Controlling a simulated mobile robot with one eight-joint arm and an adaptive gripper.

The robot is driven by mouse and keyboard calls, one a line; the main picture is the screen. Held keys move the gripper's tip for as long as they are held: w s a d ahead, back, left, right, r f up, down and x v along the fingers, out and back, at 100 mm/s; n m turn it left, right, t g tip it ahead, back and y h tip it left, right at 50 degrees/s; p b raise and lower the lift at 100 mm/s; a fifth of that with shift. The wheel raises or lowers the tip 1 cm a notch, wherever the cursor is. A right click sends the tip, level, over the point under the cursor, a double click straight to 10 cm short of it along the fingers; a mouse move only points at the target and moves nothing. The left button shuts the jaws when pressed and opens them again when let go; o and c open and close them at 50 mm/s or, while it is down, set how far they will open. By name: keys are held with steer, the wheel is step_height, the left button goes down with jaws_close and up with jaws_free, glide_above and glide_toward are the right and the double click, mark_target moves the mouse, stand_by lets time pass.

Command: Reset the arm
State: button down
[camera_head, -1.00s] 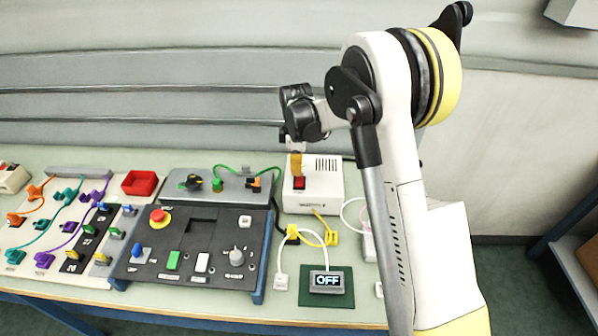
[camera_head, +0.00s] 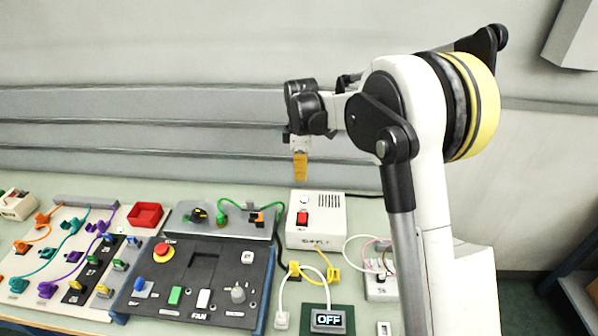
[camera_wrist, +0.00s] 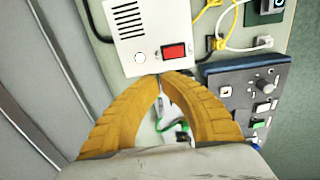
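My arm reaches in from the right of the head view, bent over the bench. My gripper (camera_head: 300,178) hangs at its end with orange fingers pointing down, above the back of the white power box (camera_head: 331,215). In the wrist view the two curved fingers of my gripper (camera_wrist: 170,76) come together at their tips, with nothing seen between the tips. The white box (camera_wrist: 130,35) and its red switch (camera_wrist: 174,51) lie beyond the tips. The red switch also shows in the head view (camera_head: 302,218).
A black control panel (camera_head: 240,270) with a red emergency button (camera_head: 162,251), a grey unit (camera_head: 180,222), a red tray (camera_head: 145,215) and a cable board (camera_head: 50,235) fill the bench's left. A display reading OFF (camera_head: 328,320) stands in front. The space above the bench is open.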

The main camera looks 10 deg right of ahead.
steer(key=s+d+r+m+t+b, duration=0.1)
steer(key=s+r+m+t+b, duration=0.2)
steer(key=s, duration=0.6)
steer(key=s+r+m+t+b, duration=0.1)
steer(key=s+r+m+b, duration=0.3)
steer(key=s, duration=0.4)
steer(key=s+f+m+t+b, duration=0.2)
steer(key=s+f+m+b, duration=0.3)
steer(key=s, duration=0.9)
step_height(320, 180, down, 4)
steer(key=shift+s+d+f+m+t, duration=0.1)
steer(key=shift+s+d+m+t, duration=0.2)
steer(key=shift+m, duration=0.9)
